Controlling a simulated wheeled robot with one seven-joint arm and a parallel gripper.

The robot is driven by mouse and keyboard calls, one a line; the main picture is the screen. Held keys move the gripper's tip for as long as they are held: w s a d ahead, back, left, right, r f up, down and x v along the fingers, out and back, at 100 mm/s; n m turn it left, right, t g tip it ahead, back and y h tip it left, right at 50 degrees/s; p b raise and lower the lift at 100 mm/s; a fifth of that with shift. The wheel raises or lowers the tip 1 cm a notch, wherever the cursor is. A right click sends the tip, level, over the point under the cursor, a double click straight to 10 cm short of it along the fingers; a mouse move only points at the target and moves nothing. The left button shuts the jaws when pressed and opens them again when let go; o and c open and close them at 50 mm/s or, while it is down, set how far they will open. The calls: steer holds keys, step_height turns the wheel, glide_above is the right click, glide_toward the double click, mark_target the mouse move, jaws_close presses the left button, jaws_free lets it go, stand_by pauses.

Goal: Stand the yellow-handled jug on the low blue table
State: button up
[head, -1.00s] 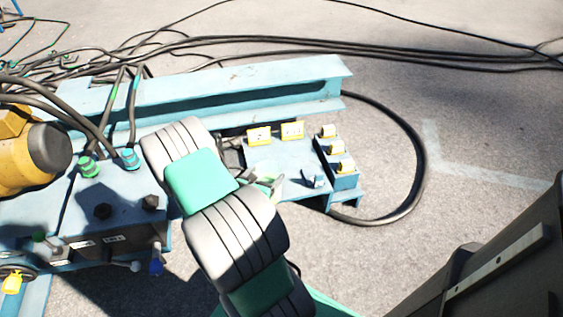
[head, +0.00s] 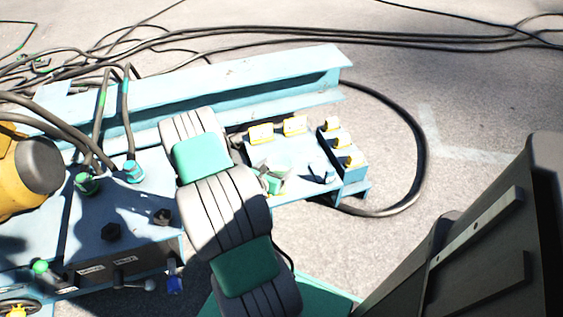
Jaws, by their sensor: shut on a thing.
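The low blue table (head: 302,160) is the small light-blue platform right of my arm, beside a long blue beam. A pale, cup-like vessel (head: 279,166), which looks like the jug, shows over the table's left part. No yellow handle can be made out on it. My gripper (head: 270,181) is at the vessel's near left side, small and partly hidden behind my arm, and is shut on it. I cannot tell whether the vessel's base touches the table top.
Yellow-faced boxes (head: 261,134) line the table's back, and a blue block with yellow tops (head: 343,152) stands at its right end. A black cable (head: 421,150) loops around the right side. Blue machinery (head: 110,210) is at left.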

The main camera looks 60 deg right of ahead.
mark_target(277, 160)
steer(key=d+f, duration=0.1)
steer(key=d, duration=0.1)
steer(key=w+d+f+b, duration=0.1)
steer(key=d, duration=0.1)
steer(key=w+d+f+b, duration=0.1)
steer(key=d, duration=0.1)
steer(key=shift+w+d+f, duration=0.15)
steer(key=shift+w+f, duration=0.05)
steer(key=w+d+f+b, duration=0.1)
steer(key=d+f+b, duration=0.3)
steer(key=f, duration=0.4)
steer(key=shift+w+d+f, duration=0.15)
steer(key=shift+w+d, duration=0.1)
steer(key=shift+w, duration=0.1)
steer(key=shift+f, duration=0.15)
steer(key=o, duration=2)
steer(key=shift+f, duration=0.1)
